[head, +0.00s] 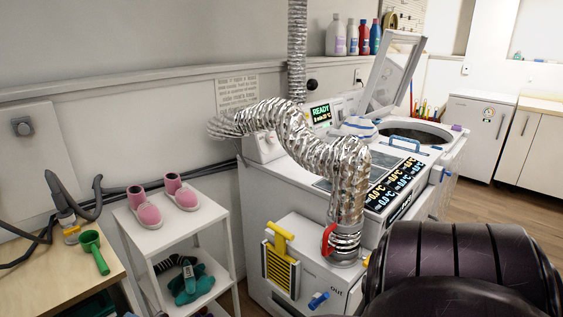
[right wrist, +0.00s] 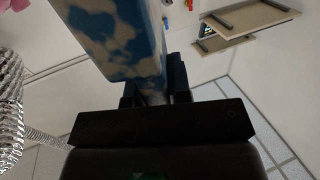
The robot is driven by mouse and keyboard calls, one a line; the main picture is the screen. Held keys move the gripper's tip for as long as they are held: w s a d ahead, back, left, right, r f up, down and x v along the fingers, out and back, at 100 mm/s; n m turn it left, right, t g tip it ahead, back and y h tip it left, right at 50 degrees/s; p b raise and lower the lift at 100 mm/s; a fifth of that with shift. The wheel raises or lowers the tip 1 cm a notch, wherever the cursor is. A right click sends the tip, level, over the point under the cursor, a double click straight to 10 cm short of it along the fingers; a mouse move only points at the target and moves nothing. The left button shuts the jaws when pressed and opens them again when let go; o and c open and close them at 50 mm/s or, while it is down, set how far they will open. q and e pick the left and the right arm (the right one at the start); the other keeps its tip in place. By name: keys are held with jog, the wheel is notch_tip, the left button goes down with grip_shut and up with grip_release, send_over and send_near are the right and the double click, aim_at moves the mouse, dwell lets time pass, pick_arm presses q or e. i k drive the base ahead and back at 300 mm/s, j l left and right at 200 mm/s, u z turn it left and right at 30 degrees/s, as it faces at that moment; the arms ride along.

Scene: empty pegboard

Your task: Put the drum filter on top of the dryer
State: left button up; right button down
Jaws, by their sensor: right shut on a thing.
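My right gripper (right wrist: 152,92) is shut on a blue thing with pale beige patches (right wrist: 120,35), seen close up in the right wrist view. It may be the drum filter; its far end is cut off by the frame. In the head view, this gripper and what it holds are hidden. The white dryer (head: 285,182) stands in the middle of the head view, with its lid (head: 395,72) raised over a round opening. A yellow slatted piece with a handle (head: 281,268) sits at the front of a lower white box. My left gripper is not in view.
A silver flexible duct (head: 335,160) arches across the dryer top down to the lower box. A blue-and-white cloth-like item (head: 356,128) lies on top. A white shelf (head: 165,235) with pink shoes stands left. A white cabinet (head: 475,135) stands beyond open floor at right.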

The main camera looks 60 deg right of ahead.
aim_at(369, 165)
jog(key=k+l, duration=0.15)
jog(key=k, duration=0.15)
jog(key=k+l, duration=0.6)
jog(key=l, duration=0.15)
jog(key=k+l, duration=0.1)
jog(key=l, duration=0.25)
jog(key=k+l, duration=0.1)
jog(key=l, duration=0.25)
jog(key=k+l, duration=0.1)
jog(key=l, duration=0.25)
